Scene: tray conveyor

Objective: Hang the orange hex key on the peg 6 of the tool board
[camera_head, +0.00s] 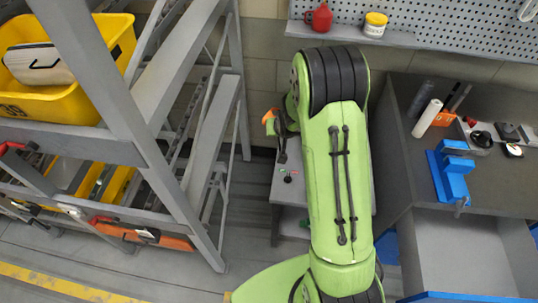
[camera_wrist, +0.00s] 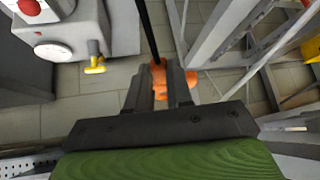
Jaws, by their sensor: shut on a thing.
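The orange hex key (camera_wrist: 158,76) is held between the dark fingers of my gripper (camera_wrist: 160,88) in the wrist view. A thin dark rod runs up from it, and more orange shows to the right of the fingers. In the head view its orange (camera_head: 269,121) shows at the left of my green arm, beside my gripper (camera_head: 279,128), which my arm partly hides. A perforated board (camera_head: 450,22), likely the tool board, is on the wall at top right. I cannot make out peg 6 or any peg numbers.
A grey rack (camera_head: 120,100) with a yellow bin (camera_head: 95,60) stands left. A shelf under the board holds a red container (camera_head: 319,17) and a yellow-topped can (camera_head: 375,24). A workbench (camera_head: 410,150) with a blue vise (camera_head: 450,172) and an open drawer (camera_head: 460,260) is right.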

